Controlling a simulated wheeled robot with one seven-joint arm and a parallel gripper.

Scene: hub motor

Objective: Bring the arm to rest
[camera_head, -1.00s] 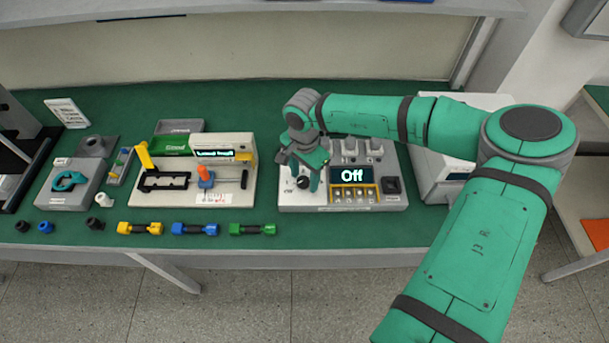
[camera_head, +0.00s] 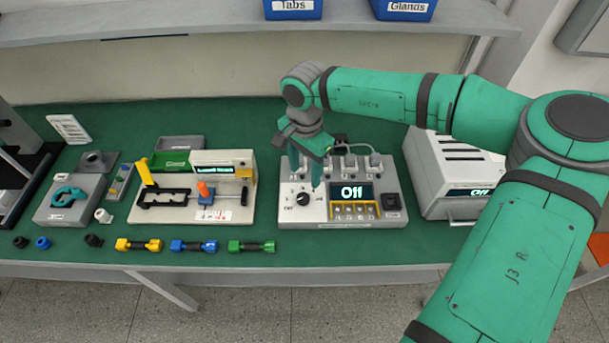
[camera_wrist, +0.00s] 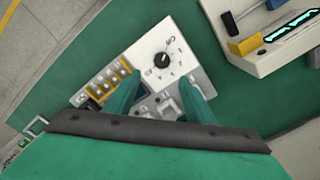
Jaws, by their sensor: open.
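My arm is green with dark bands and reaches in from the right in the head view. My gripper (camera_head: 305,172) points down over the left part of a grey control box (camera_head: 345,216). The box has a black knob (camera_head: 303,199) and a display (camera_head: 351,192) that reads "Off". In the wrist view the two green fingers (camera_wrist: 160,97) stand apart with nothing between them, and the box's knob (camera_wrist: 162,60) shows beyond them. The gripper appears to be above the box, clear of the knob.
A fixture with a yellow lever (camera_head: 150,172) stands left of the box. A second grey unit (camera_head: 450,172) stands to the right, partly behind my arm. Yellow, blue and green connectors (camera_head: 195,246) lie along the front edge. Blue bins (camera_head: 403,10) sit on the shelf above.

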